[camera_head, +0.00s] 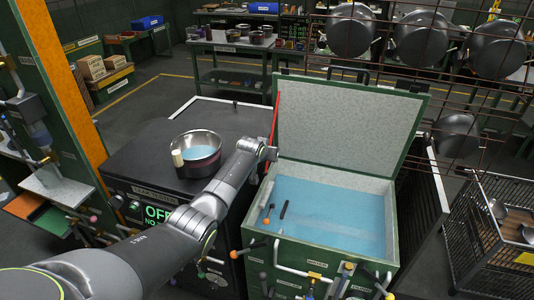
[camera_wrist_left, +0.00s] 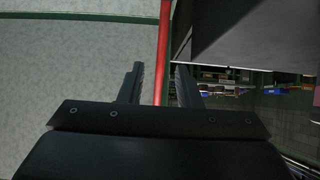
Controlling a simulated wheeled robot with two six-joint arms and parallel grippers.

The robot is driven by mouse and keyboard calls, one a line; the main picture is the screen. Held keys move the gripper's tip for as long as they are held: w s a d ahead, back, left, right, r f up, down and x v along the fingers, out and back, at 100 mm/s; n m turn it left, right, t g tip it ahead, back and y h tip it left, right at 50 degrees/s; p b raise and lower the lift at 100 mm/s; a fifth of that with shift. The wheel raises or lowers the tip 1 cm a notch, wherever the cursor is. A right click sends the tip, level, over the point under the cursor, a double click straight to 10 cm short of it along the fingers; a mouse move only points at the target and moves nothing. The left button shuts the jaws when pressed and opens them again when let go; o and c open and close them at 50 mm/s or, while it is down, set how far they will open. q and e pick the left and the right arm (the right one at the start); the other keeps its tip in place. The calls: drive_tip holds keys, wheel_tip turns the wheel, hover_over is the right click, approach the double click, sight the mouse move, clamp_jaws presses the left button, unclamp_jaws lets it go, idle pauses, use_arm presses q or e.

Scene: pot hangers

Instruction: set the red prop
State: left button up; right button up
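The red prop (camera_head: 275,118) is a thin rod at the left edge of the raised lid (camera_head: 345,120) of a green chest (camera_head: 318,258). Its lower end is hidden behind my left gripper (camera_head: 271,153). In the left wrist view the prop (camera_wrist_left: 164,50) runs upright between the two fingers of the gripper (camera_wrist_left: 160,68). A gap shows between the fingers and the rod, so the gripper is open around or just behind it; the depth is unclear. The chest holds blue liquid or a blue floor (camera_head: 330,215). My right gripper is not in view.
A steel pot (camera_head: 196,150) stands on a black cabinet (camera_head: 135,150) left of the chest, close to my left arm. Several pans hang on a wire rack (camera_head: 460,50) at the upper right. A mesh cart (camera_head: 500,240) stands at the right.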

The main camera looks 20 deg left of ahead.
use_arm(q)
drive_tip(key=shift+v, duration=1.5)
drive_tip(key=b+v, duration=0.1)
drive_tip(key=v, duration=1.3)
drive_tip(key=shift+s, duration=0.2)
